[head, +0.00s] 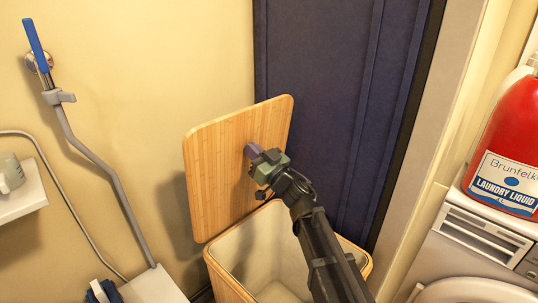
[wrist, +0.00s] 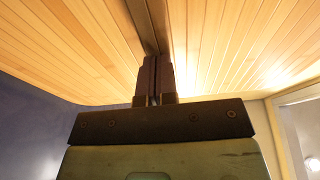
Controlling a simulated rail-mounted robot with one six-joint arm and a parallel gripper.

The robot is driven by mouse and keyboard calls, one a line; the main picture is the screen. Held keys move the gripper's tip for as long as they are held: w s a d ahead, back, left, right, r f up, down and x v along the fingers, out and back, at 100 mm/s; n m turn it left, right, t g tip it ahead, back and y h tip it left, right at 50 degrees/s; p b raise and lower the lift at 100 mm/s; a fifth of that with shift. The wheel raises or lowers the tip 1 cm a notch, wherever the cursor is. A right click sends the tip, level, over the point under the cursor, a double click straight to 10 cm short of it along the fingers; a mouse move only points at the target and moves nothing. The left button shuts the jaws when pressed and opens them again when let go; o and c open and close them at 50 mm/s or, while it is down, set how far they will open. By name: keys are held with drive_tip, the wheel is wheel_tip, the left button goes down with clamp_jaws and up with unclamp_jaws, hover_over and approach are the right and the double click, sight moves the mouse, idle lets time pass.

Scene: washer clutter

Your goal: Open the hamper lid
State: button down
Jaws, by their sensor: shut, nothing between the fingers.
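The hamper lid (head: 212,158) is a wooden slatted panel. It stands raised and steeply tilted at the back of the hamper. The hamper (head: 226,280) is a wooden box with a pale lining, and its open top shows below the lid. My gripper (head: 252,151) is in front of the lid's inner face, near its middle. In the wrist view my gripper (wrist: 156,72) has its two fingers together with nothing between them. I cannot tell whether the fingertips touch the lid. My arm crosses over the hamper's opening and hides part of its right side.
A dark blue panel (head: 320,95) stands behind the lid. At right, a red laundry liquid bottle (head: 508,150) stands on a white washer (head: 470,240). At left are a shower hose (head: 105,170) with a blue-handled head and a white shelf (head: 22,198) with a cup.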

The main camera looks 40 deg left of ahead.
idle(0.3)
drive_tip(key=d+r+b+v, duration=0.1)
drive_tip(key=r+b+v, duration=0.1)
drive_tip(key=v, duration=1.1)
drive_tip(key=shift+d, duration=0.25)
drive_tip(key=shift+r, duration=0.15)
